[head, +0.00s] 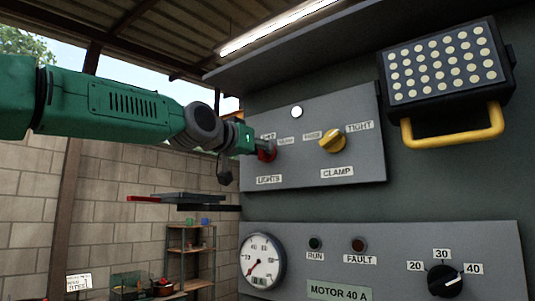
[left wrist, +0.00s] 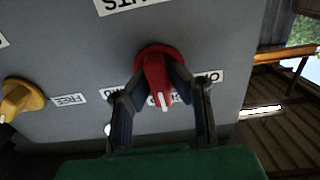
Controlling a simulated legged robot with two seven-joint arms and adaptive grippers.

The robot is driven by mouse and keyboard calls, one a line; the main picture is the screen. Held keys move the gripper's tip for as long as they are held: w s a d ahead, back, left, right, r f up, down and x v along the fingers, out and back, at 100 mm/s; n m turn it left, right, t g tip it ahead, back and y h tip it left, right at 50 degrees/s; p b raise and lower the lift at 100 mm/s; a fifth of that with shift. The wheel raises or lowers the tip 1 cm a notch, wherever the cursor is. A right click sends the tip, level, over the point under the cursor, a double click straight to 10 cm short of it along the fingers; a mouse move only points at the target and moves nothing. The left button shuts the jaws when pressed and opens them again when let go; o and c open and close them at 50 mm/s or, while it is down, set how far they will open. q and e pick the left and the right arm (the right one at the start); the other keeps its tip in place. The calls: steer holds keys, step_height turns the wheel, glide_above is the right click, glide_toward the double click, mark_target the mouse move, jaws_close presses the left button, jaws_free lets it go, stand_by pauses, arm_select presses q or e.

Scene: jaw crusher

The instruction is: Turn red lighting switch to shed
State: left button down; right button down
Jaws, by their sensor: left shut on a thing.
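The red lights switch (head: 267,154) is on the grey upper panel, above the LIGHTS label (head: 269,179). My left gripper (head: 255,147) reaches it from the left. In the left wrist view, which shows the panel upside down, the two fingers of my left gripper (left wrist: 163,76) are shut on the red switch (left wrist: 156,70), one on each side. The switch's white mark (left wrist: 166,102) points toward the bottom of that view, at a label mostly hidden behind the knob. Other position labels flank it, partly covered by the fingers. My right gripper is not in view.
A yellow CLAMP knob (head: 332,140) sits right of the switch. A lamp (head: 443,65) with a yellow handle (head: 453,128) juts out at upper right. Below are a gauge (head: 262,262) and a black dial (head: 445,281). Shelves (head: 190,252) stand at the back left.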

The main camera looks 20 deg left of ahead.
mark_target(268, 116)
arm_select(q)
steer(key=shift+s+a+r, duration=0.1)
steer(key=shift+s+r, duration=0.05)
steer(key=shift+r, duration=0.35)
steer(key=c, duration=1.6)
jaws_free()
steer(key=shift+o, duration=0.3)
steer(key=shift+s+a, duration=0.2)
steer(key=shift+s, duration=0.3)
steer(key=shift+w+f, duration=0.15)
steer(key=shift+w, duration=0.25)
steer(key=r, duration=0.8)
steer(key=shift+s+d+r, duration=0.15)
steer(key=shift+s+r, duration=0.1)
steer(key=shift+s, duration=0.1)
steer(key=shift+w+r, duration=0.2)
steer(key=shift+r, duration=0.5)
steer(key=shift+s+a+r, duration=0.2)
steer(key=shift+s, duration=0.05)
steer(key=shift+w+f, duration=0.1)
